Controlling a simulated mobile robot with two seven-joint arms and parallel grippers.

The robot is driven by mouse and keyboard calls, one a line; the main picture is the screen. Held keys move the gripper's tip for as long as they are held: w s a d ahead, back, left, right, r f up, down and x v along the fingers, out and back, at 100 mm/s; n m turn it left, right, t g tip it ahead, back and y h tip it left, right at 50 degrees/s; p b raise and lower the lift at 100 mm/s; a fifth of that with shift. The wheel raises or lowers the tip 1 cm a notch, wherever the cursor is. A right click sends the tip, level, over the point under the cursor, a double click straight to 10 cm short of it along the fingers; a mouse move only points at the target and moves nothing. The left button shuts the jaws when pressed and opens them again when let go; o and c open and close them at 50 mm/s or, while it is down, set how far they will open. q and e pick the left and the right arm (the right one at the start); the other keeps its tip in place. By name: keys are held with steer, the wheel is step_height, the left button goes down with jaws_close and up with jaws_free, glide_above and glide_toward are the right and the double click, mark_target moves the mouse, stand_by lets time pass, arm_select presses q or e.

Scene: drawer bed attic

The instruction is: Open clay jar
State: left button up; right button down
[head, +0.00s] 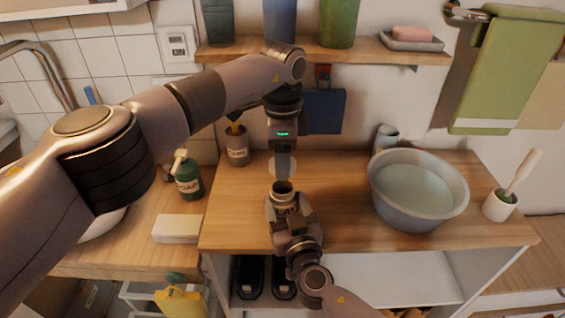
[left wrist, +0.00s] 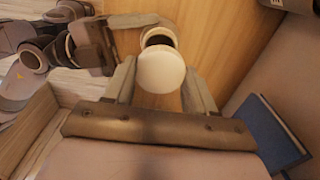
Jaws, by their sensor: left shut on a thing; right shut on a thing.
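The clay jar (head: 284,190) is small and brown with a dark open mouth, upright just above or on the wooden counter; I cannot tell which. My right gripper (head: 286,205) is shut on the jar from the front. My left gripper (head: 283,158) points down above the jar. It is shut on a pale round lid (left wrist: 161,70), which shows between its fingers in the left wrist view. The lid is apart from the jar, and the jar's dark mouth (left wrist: 158,39) shows partly behind it. The right gripper also shows there (left wrist: 98,45), beside the jar.
A grey basin (head: 418,190) and a white brush holder (head: 500,205) stand to the right on the counter. A utensil pot (head: 237,148) and soap bottle (head: 188,178) stand left. A shelf (head: 330,52) hangs above. A blue board (head: 325,112) is against the wall.

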jaws_free()
